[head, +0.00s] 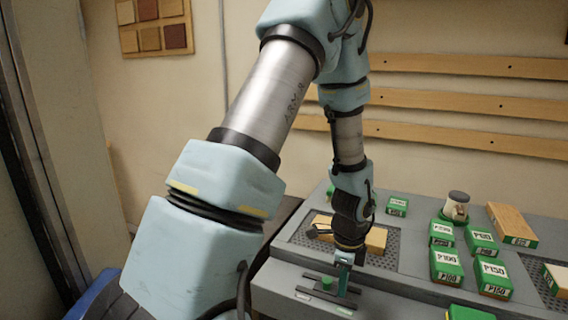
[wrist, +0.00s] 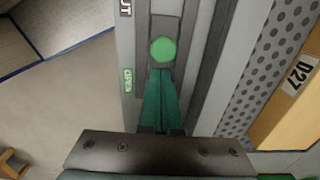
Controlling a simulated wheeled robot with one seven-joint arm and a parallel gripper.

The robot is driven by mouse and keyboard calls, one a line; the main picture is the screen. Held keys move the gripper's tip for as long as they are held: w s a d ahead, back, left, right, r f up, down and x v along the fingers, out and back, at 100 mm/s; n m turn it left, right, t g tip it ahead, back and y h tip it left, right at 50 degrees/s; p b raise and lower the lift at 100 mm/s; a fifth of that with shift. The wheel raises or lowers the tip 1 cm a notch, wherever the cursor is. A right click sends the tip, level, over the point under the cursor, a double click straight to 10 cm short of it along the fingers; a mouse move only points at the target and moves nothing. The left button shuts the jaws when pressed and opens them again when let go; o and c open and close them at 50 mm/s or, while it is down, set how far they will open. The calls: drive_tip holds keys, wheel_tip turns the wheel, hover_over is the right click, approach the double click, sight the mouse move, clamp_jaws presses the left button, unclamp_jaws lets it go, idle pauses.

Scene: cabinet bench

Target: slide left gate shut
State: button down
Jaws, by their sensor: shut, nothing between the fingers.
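The left gate's green knob (wrist: 162,50) stands in a dark slotted track (wrist: 172,22) in the wrist view. A green OPEN label (wrist: 127,80) and a partly cut-off label ending in "UT" (wrist: 125,8) lie along the track's left side. The knob is between the two labels, nearer OPEN. In the head view the green knob (head: 327,283) shows on the bench front ledge. My gripper (wrist: 161,73) is shut and empty, its teal fingertips right beside the knob, over the track. I cannot tell whether they touch it. My gripper also shows in the head view (head: 342,284).
A perforated panel (wrist: 265,70) and a wooden block labelled D27 (wrist: 300,110) lie right of the track.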

sight(330, 280)
drive_tip(key=shift+w+a+p, duration=0.2)
drive_tip(key=shift+w+a, duration=0.15)
drive_tip(key=shift+a, duration=0.4)
drive_tip(key=shift+w+a+p, duration=0.15)
drive_tip(key=shift+w+a, duration=0.2)
drive_tip(key=shift+a, duration=0.4)
drive_tip(key=shift+s+d, duration=0.1)
drive_tip(key=shift+d, duration=0.05)
drive_tip(key=shift+s+d, duration=0.15)
drive_tip(key=shift+d, duration=0.25)
wheel_tip(330, 280, up, 8)
drive_tip(key=p, duration=0.7)
